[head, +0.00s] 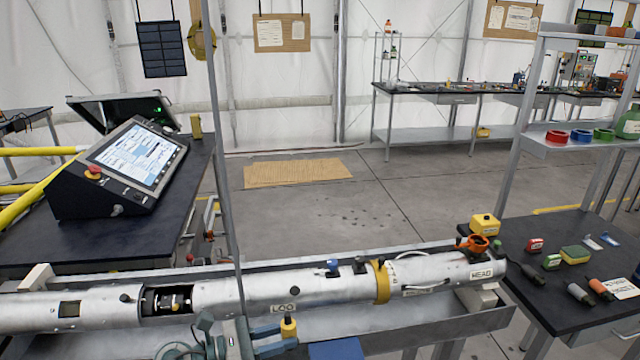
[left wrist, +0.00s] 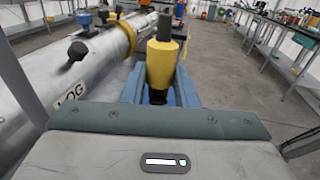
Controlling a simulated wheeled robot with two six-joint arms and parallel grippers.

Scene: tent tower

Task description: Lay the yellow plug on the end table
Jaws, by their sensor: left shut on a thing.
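The yellow plug (head: 288,328) has a yellow body and a dark top. It stands upright between the fingers of my left gripper (head: 272,340), low in the head view in front of the long metal tube. In the left wrist view the plug (left wrist: 162,62) is held between the blue fingers of the left gripper (left wrist: 158,92), which is shut on it. The end table (head: 545,308), dark-topped, is at the right of the head view, well to the right of the plug. My right gripper is not in view.
The metal tube (head: 240,294) lies in a long tray behind the plug. On the end table are a yellow box (head: 485,224), a red block (head: 535,245), a sponge (head: 575,256) and several dark cylinders. Its front edge and middle have bare room. A shelf post (head: 510,130) rises behind.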

